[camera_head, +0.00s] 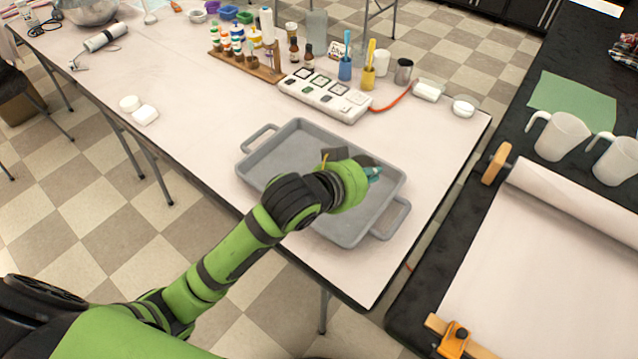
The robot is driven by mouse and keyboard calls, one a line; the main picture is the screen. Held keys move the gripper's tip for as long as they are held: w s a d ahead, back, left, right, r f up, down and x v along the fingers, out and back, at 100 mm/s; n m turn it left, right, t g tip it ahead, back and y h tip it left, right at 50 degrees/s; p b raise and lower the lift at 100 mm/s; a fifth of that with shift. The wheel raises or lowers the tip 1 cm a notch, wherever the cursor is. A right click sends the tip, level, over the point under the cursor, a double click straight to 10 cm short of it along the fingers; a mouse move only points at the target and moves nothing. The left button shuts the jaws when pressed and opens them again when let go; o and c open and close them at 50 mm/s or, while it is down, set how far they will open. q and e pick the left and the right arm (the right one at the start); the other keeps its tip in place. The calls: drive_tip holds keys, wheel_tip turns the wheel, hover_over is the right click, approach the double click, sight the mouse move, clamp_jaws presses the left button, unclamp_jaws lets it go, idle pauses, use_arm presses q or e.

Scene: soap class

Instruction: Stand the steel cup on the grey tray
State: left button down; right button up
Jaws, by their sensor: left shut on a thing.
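The grey tray (272,160) lies near the front edge of the white table, with a handle at each end. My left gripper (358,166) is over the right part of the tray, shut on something. My own wrist mostly hides what it holds, and I cannot make that out. Dark, yellow and teal bits show around the wrist. A steel-coloured cup (403,71) stands upright at the back right of the table, apart from the gripper. My right gripper is out of view.
A power strip (325,96) with a red cord lies behind the tray. Blue and yellow cups (368,78) with tools, a white cup (382,63) and a wooden bottle rack (246,66) stand behind. White soap-like pieces (138,109) lie left. Table right of the tray is clear.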

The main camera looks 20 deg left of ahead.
use_arm(q)
drive_tip(key=shift+w+a+f+n+b, duration=0.1)
drive_tip(key=shift+a+f+n+b, duration=0.3)
drive_tip(key=shift+b, duration=0.25)
drive_tip(key=a+f, duration=0.2)
drive_tip(key=a, duration=0.1)
drive_tip(key=w+a+f, duration=0.1)
drive_tip(key=a+f, duration=0.1)
drive_tip(key=a, duration=0.2)
drive_tip(key=w+a+f, duration=0.1)
drive_tip(key=a+f, duration=0.1)
drive_tip(key=a, duration=0.2)
drive_tip(key=shift+w+f, duration=0.2)
drive_tip(key=shift+w, duration=0.05)
drive_tip(key=shift+f, duration=2.05)
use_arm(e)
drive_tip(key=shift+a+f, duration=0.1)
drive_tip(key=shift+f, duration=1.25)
use_arm(q)
drive_tip(key=shift+f, duration=0.2)
drive_tip(key=c, duration=1.4)
unclamp_jaws()
drive_tip(key=shift+r, duration=0.15)
drive_tip(key=v, duration=1.2)
drive_tip(key=shift+s+d+r, duration=0.1)
drive_tip(key=shift+d, duration=0.1)
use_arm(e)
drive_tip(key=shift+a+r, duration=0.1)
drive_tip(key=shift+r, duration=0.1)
